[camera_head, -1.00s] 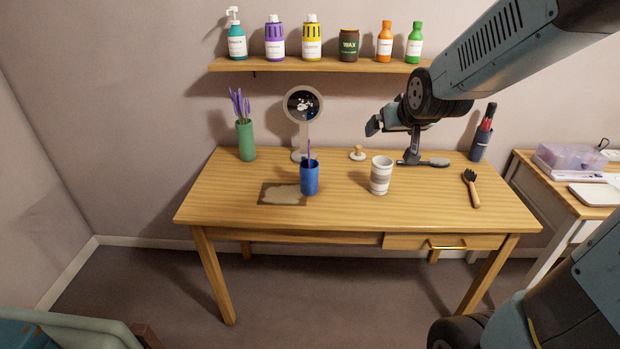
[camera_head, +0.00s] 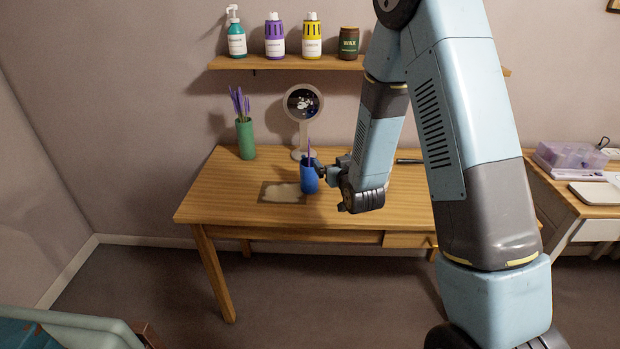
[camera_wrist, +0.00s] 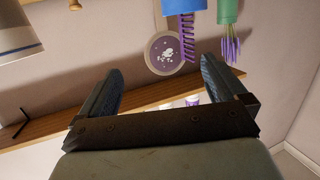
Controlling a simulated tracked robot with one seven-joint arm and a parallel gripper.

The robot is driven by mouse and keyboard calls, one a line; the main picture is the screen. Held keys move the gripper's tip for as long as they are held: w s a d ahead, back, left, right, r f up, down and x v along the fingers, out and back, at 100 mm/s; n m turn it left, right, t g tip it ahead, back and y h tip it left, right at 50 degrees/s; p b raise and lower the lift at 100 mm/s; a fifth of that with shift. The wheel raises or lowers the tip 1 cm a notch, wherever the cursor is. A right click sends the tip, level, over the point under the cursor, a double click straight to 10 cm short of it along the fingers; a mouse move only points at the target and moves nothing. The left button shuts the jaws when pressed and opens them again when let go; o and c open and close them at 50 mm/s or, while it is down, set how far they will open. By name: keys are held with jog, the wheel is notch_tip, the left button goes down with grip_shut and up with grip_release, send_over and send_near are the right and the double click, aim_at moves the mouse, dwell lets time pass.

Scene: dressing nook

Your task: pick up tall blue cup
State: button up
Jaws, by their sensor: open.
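The tall blue cup (camera_head: 309,182) stands upright on the wooden table, with a purple comb (camera_head: 308,150) sticking out of it. In the wrist view the blue cup (camera_wrist: 183,5) is cut off by the top edge, a little right of centre and beyond the fingertips, with the comb (camera_wrist: 187,28) hanging down in the picture. My gripper (camera_head: 327,170) is just right of the cup in the head view; whether it touches cannot be told. In the wrist view my gripper (camera_wrist: 161,66) has its fingers wide apart with nothing held between them.
A green vase (camera_head: 245,139) with purple flowers and a round mirror (camera_head: 303,103) stand behind the cup. A mat (camera_head: 270,193) lies beside it. A shelf (camera_head: 290,63) with bottles is above. My arm hides the table's right side.

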jog(key=t+y, duration=0.1)
send_near(309, 176)
notch_tip(309, 176, up, 3)
jog(key=w+d, duration=0.2)
jog(key=a+r+x, duration=0.1)
jog(key=x, duration=1.2)
jog(key=shift+a+f+n+t, duration=0.3)
jog(key=shift+f, duration=0.15)
jog(key=c, duration=1.4)
jog(key=shift+o, duration=0.2)
